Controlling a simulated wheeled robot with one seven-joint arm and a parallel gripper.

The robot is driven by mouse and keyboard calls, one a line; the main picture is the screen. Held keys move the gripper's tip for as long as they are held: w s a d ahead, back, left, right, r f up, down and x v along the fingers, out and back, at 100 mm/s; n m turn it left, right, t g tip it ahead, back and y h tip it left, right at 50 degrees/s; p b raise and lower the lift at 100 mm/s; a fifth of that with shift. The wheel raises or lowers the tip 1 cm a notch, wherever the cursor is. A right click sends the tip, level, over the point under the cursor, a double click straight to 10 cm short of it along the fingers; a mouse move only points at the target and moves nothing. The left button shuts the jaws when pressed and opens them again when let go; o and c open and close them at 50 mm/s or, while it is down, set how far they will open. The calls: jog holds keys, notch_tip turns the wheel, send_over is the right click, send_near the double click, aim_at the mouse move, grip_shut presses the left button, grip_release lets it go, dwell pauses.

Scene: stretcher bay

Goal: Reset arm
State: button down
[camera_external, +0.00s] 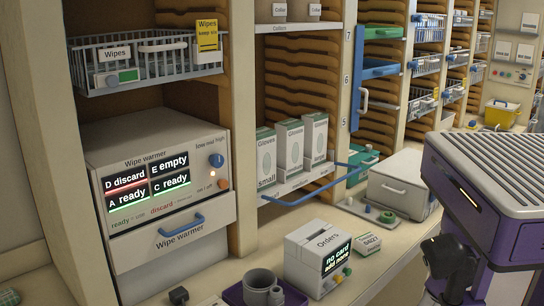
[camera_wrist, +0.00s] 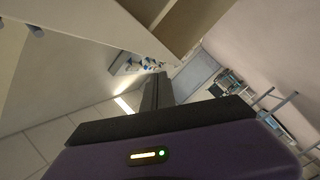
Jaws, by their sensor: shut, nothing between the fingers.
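My gripper (camera_wrist: 158,92) shows in the wrist view as dark fingers above a purple housing with a small lit strip. The fingers are together and hold nothing. They are apart from any object. In the external view only a purple and grey part of me stands at the right edge, with a dark part low beside it. I cannot tell whether that dark part is the gripper. Most of the arm is out of the picture.
A wipe warmer (camera_external: 160,185) stands on the left of the counter. An orders box (camera_external: 318,258), a purple tray (camera_external: 234,293) and a grey lidded box (camera_external: 398,184) stand on the counter. A wire basket (camera_external: 147,62) and glove boxes (camera_external: 290,146) are on shelves.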

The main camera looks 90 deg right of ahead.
jog(key=s+f+g+y, duration=0.1)
jog(key=s+f+g, duration=0.1)
jog(key=s+f, duration=0.6)
jog(key=s+f+g, duration=0.2)
jog(key=s+f, duration=0.1)
jog(key=f, duration=0.9)
jog(key=s+d+f+m+h, duration=0.1)
jog(key=s+d+f+m, duration=0.25)
jog(key=s+d, duration=0.4)
jog(key=s+d+f+m+h, duration=0.15)
jog(key=s+d+m, duration=0.3)
jog(key=d, duration=0.65)
jog(key=s+d+r+m+t+h, duration=0.15)
jog(key=s+d+r+m, duration=0.25)
jog(key=s+d, duration=0.45)
jog(key=s+d+r+m+t+h, duration=0.1)
jog(key=s+d+r+m+h, duration=0.3)
jog(key=d, duration=0.8)
notch_tip(320, 180, up, 19)
jog(key=s+p, duration=0.1)
jog(key=p, duration=1.8)
jog(key=shift+s+d+r+n+y, duration=0.2)
jog(key=shift+s+d+n+y, duration=0.1)
jog(key=shift+d, duration=0.05)
jog(key=shift+r, duration=0.1)
